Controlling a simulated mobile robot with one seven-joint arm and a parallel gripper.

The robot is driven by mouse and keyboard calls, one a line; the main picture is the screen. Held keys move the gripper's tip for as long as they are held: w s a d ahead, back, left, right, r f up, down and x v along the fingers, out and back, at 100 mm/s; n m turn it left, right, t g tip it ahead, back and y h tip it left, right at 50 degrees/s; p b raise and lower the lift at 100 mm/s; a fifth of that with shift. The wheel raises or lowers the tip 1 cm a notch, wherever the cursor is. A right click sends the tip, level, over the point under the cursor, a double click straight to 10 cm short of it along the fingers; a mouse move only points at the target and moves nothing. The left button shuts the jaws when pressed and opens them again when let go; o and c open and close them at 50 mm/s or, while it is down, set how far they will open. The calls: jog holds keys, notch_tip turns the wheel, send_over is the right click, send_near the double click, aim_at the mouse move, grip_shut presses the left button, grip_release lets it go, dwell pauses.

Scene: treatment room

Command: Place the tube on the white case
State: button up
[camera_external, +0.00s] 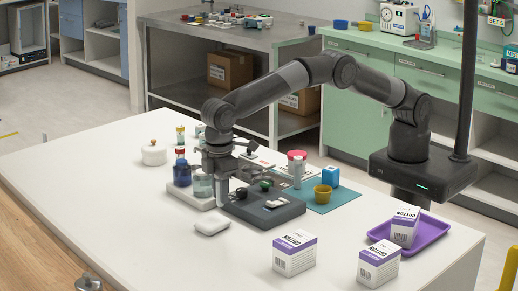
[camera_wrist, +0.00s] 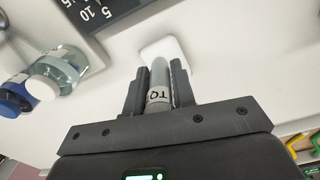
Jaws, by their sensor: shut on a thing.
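My gripper (camera_external: 222,198) points down above the white table, close to the front left corner of a dark grey board. In the wrist view its two fingers (camera_wrist: 159,92) are shut on the tube (camera_wrist: 158,82), a grey cylinder with a white label showing black letters. The tube cannot be made out clearly in the external view. The white case (camera_external: 212,223) is a small rounded block lying on the table just in front of my gripper. In the wrist view the case (camera_wrist: 166,46) lies beyond the fingertips, in line with the tube. I cannot tell whether they touch.
A blue bottle (camera_external: 182,172) and a clear bottle (camera_external: 203,184) stand close left of my gripper. The dark grey board (camera_external: 272,217) holds small items. Cotton boxes (camera_external: 294,254) and a purple tray (camera_external: 434,232) are to the right.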

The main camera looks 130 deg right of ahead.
jog(key=shift+f, duration=1.35)
jog(key=shift+f, duration=0.1)
jog(key=o, duration=1)
jog(key=shift+c, duration=0.2)
